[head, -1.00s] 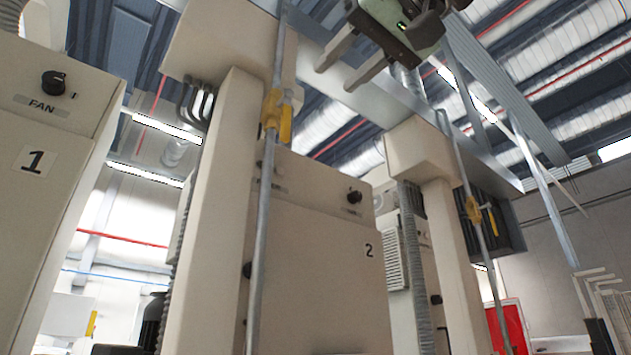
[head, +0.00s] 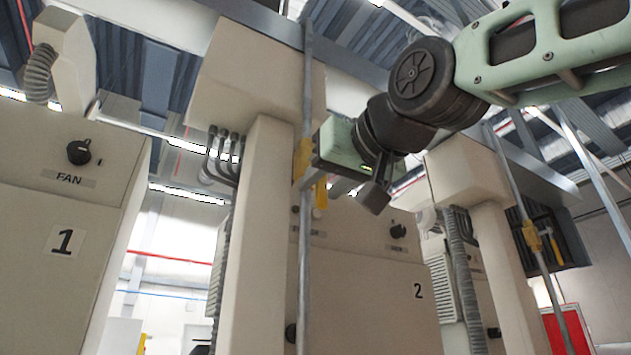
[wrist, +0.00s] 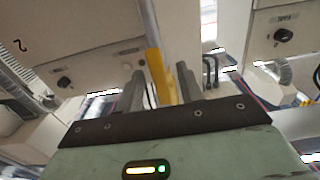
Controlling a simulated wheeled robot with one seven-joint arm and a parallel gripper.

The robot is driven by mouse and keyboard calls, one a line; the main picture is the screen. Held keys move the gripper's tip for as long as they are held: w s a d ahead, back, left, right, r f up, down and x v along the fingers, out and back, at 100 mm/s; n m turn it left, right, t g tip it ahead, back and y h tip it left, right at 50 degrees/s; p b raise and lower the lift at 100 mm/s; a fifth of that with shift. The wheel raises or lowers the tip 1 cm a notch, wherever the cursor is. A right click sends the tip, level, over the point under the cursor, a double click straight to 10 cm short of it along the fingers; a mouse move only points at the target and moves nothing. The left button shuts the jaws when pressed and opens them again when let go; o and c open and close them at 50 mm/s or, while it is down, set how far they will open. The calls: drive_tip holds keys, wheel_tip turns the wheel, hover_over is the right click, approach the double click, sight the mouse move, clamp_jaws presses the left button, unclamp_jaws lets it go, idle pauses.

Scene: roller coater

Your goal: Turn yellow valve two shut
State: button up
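A yellow valve (head: 303,158) sits on a thin vertical grey pipe, in front of the cabinet marked 2. Its yellow handle (head: 321,191) hangs down beside the pipe, roughly along it. My gripper (head: 341,188) is at the valve, and its body hides part of the valve in the head view. In the wrist view, which is upside down, the yellow handle (wrist: 158,75) stands between the two grey fingers of my gripper (wrist: 160,72). The fingers are apart, with gaps on both sides of the handle. Whether a finger touches it I cannot tell.
Cabinet 1 (head: 60,270) with a FAN knob stands at left. Cabinet 2 (head: 360,290) is behind the pipe. A beige post (head: 258,230) stands just left of the pipe. Another yellow valve (head: 531,236) is on a pipe farther right.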

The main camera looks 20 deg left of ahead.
sight(323, 186)
drive_tip(key=shift+p+x, duration=0.8)
drive_tip(key=shift+x, duration=0.15)
drive_tip(key=shift+w+a+p, duration=0.45)
drive_tip(key=shift+w, duration=0.05)
clamp_jaws()
